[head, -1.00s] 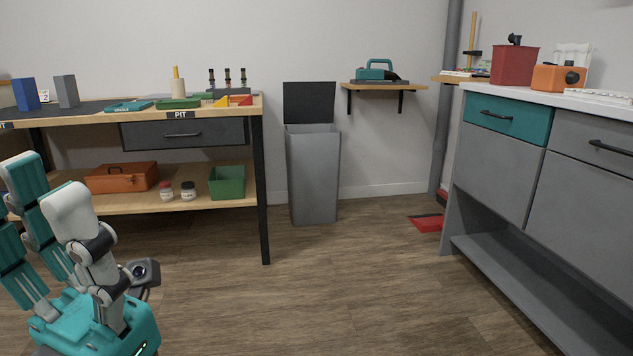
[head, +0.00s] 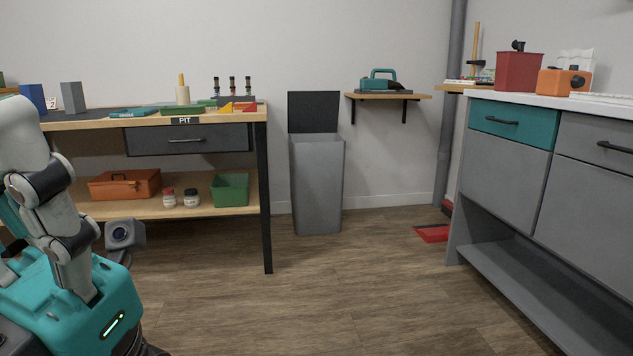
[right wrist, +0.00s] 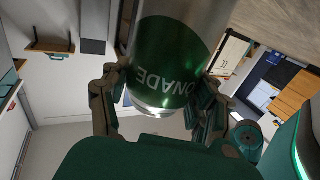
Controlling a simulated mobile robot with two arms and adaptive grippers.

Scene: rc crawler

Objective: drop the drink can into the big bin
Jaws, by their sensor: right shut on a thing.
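The drink can (right wrist: 172,65) is silver and green with light lettering, partly readable as "ONADE" upside down. In the right wrist view my right gripper (right wrist: 160,98) is shut on it, with a finger on each side. The can's far end runs out of the picture. The big bin (head: 317,185) is a tall grey bin against the back wall in the head view, its dark lid (head: 313,112) raised open. Its inside is hidden. My right gripper and the can are out of the head view.
A workbench (head: 200,118) with a drawer and lower shelf stands left of the bin. A grey cabinet (head: 502,170) with a teal drawer stands at the right. A red dustpan-like thing (head: 432,233) lies on the floor. The wooden floor (head: 340,290) before the bin is clear.

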